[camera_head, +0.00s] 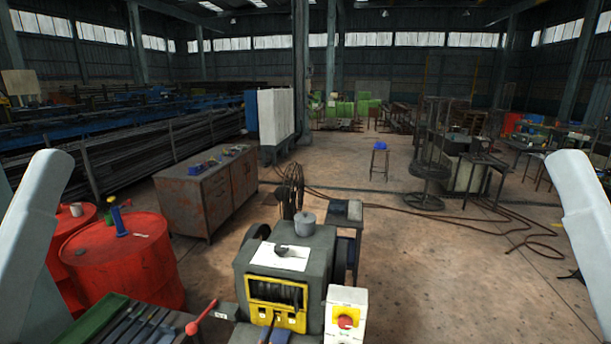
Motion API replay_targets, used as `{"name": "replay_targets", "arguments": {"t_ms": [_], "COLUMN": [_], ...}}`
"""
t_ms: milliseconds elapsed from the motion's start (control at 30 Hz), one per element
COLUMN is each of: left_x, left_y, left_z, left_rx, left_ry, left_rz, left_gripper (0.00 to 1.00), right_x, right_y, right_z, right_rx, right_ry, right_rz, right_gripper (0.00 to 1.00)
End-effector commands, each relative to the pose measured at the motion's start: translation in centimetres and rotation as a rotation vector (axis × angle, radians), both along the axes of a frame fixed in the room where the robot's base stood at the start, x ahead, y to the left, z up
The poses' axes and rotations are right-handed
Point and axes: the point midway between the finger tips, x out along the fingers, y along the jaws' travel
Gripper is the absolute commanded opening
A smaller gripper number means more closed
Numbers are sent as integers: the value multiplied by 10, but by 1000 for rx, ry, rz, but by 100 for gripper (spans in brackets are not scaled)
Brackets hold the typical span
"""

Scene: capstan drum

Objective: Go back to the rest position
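My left arm (36,225) shows as a pale grey link at the left edge. My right arm (583,215) shows as a similar pale link at the right edge. Neither gripper is in the picture, so I cannot see their fingers. A grey capstan machine (312,258) stands front and centre, with a yellow-framed opening (277,291) over its drum. A white sheet (281,257) with a dark piece on it and a grey lidded pot (305,224) are on its top. A white box with a red button (345,322) is at its front right.
A red-knobbed lever (202,318) sticks up left of the machine. Red drums (125,262) and a green tray of tools (115,322) stand at the left. A rusty cabinet (207,192) is behind them. The floor (430,270) right of the machine is mostly clear, with cables (490,208) farther back.

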Motion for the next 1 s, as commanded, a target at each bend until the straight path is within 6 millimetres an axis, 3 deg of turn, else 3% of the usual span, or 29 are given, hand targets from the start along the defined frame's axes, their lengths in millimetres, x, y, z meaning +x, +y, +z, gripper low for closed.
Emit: {"name": "replay_targets", "arguments": {"t_ms": [33, 100, 200, 300, 433, 1000], "left_x": [0, 0, 0, 0, 0, 0], "left_y": [0, 0, 0, 0, 0, 0], "left_z": [51, 84, 122, 146, 156, 153], "left_rx": [0, 0, 0, 0, 0, 0], "left_ry": [0, 0, 0, 1, 1, 0], "left_rz": [0, 0, 0, 0, 0, 0], "left_gripper": [71, 71, 71, 71, 71, 71], "right_x": [0, 0, 0, 0, 0, 0], "right_y": [0, 0, 0, 0, 0, 0], "right_z": [51, 84, 122, 146, 156, 152], "right_rx": [0, 0, 0, 0, 0, 0], "right_ry": [0, 0, 0, 0, 1, 1], "right_rz": [0, 0, 0, 0, 0, 0], "right_gripper": [55, 55, 55, 55, 55, 55]}}
